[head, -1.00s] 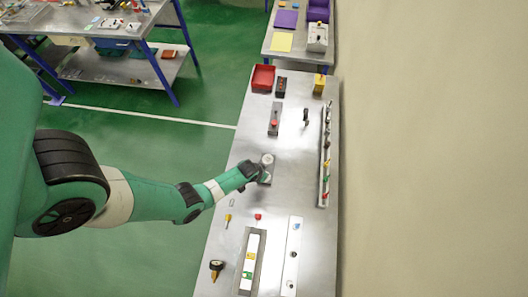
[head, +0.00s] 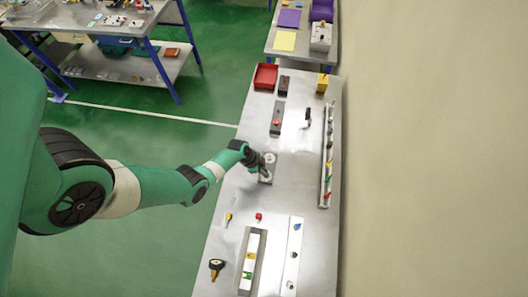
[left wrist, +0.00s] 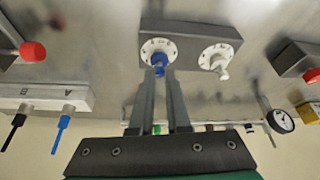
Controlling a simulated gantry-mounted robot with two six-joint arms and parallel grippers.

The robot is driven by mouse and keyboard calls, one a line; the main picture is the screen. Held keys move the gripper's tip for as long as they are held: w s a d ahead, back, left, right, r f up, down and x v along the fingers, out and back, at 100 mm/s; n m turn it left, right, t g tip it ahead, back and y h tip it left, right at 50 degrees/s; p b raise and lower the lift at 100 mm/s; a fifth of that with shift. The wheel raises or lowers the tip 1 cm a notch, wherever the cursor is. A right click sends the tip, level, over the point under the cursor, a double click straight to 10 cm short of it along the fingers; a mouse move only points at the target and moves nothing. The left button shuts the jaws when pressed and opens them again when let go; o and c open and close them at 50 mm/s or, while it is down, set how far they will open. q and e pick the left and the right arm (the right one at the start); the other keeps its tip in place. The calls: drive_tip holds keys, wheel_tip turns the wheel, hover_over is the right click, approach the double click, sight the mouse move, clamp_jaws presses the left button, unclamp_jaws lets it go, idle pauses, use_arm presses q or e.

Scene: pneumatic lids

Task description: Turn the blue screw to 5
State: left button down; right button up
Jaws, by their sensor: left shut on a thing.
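The blue screw (left wrist: 159,61) sits at the centre of a white round dial on a grey block (left wrist: 188,45) in the left wrist view. The dial's numbers are too small to read. A second white dial with a pale screw (left wrist: 219,65) is on the same block, to the right. My left gripper (left wrist: 160,74) is shut on the blue screw, one finger on each side. In the head view, my left gripper (head: 259,163) is at the block (head: 266,178) and partly hides it. My right gripper is not in view.
A red bin (head: 265,77) and dark blocks stand at the table's far end. A long rail (head: 327,155) with coloured valves runs along the right edge. White strips (head: 292,262) and a gauge (head: 216,266) lie at the near end. Bare metal surrounds the dial block.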

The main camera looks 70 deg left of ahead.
use_arm(q)
drive_tip(key=shift+a+m+h, duration=0.1)
drive_tip(key=shift+m+h, duration=0.2)
drive_tip(key=shift+m, duration=0.4)
drive_tip(key=c, duration=0.9)
unclamp_jaws()
